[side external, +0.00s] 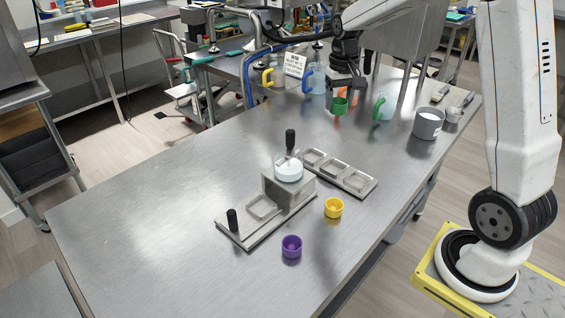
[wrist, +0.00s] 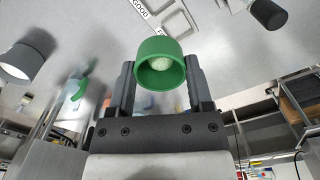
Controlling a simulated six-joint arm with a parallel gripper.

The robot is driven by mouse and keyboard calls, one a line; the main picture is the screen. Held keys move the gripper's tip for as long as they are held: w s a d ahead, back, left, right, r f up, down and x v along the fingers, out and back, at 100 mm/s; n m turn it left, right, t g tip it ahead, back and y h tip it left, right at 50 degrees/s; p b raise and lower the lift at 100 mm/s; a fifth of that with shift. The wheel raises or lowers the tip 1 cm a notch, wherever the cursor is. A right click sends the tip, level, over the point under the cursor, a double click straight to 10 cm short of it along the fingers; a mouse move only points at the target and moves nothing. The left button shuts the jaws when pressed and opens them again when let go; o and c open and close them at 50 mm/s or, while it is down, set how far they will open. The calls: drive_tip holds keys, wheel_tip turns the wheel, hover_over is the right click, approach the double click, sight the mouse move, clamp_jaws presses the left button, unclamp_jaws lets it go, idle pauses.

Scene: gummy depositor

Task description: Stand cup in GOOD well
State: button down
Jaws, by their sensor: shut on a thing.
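My gripper (side external: 340,97) is shut on a green cup (side external: 339,107) above the far part of the steel table. In the wrist view the green cup (wrist: 160,62) sits between my two fingers (wrist: 160,75), its open mouth toward the camera and something pale inside. A grey tray with three wells (side external: 370,190) lies mid-table, apart from the cup. Its GOOD lettering (wrist: 140,10) shows at the top of the wrist view, where the tray is partly cut off. I see no cup in its wells.
A depositor fixture (side external: 245,235) with dark handles and a white bowl (side external: 289,170) stands beside the tray. A yellow cup (side external: 334,208) and a purple cup (side external: 292,246) stand in front. A grey pot (side external: 428,124) and bottles (side external: 382,107) stand near the far end. The table's left is clear.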

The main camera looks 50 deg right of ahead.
wheel_tip(320, 180, down, 11)
drive_tip(key=shift+s+d, duration=0.15)
drive_tip(key=shift+d, duration=0.2)
drive_tip(key=shift+f, duration=0.15)
drive_tip(key=shift+f, duration=2.95)
drive_tip(key=shift+f, duration=0.9)
unclamp_jaws()
drive_tip(key=shift+r, duration=0.15)
wheel_tip(320, 180, up, 8)
drive_tip(key=shift+f, duration=0.25)
